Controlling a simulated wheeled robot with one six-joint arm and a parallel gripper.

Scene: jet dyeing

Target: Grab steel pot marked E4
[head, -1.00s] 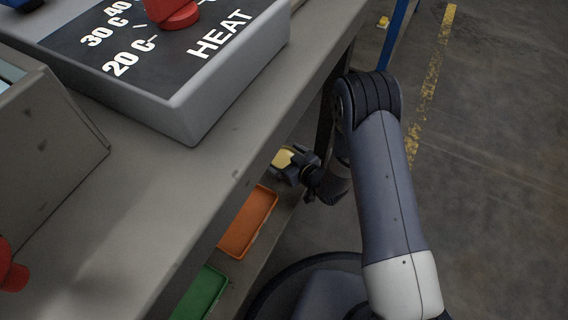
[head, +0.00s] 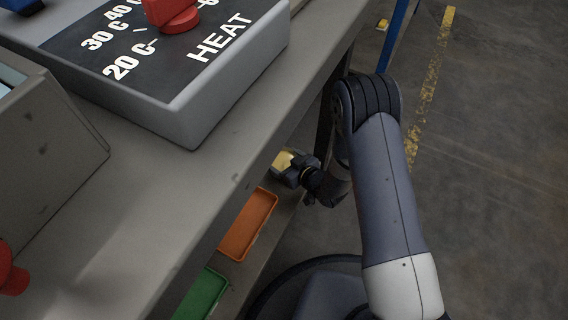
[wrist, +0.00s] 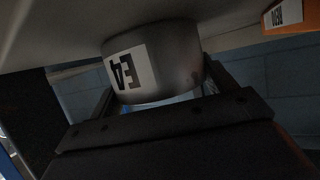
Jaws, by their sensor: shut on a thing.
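The steel pot (wrist: 180,62) is a grey metal cylinder with a white label reading E4, which appears upside down in the wrist view. It sits between the two fingers of my gripper (wrist: 160,88), one finger on each side, and my gripper is shut on it. The fingertips are partly hidden behind the pot. In the head view my gripper (head: 297,167) is low beside the bench, under its front edge. A yellowish patch shows at its jaws there, and the pot is too small and covered to make out clearly.
The bench top (head: 120,190) overhangs my gripper. On it stands a grey HEAT panel (head: 190,100) with a red knob (head: 178,20). On the shelf below are an orange tray (head: 248,225) and a green tray (head: 202,295). Open floor (head: 500,180) lies to the right.

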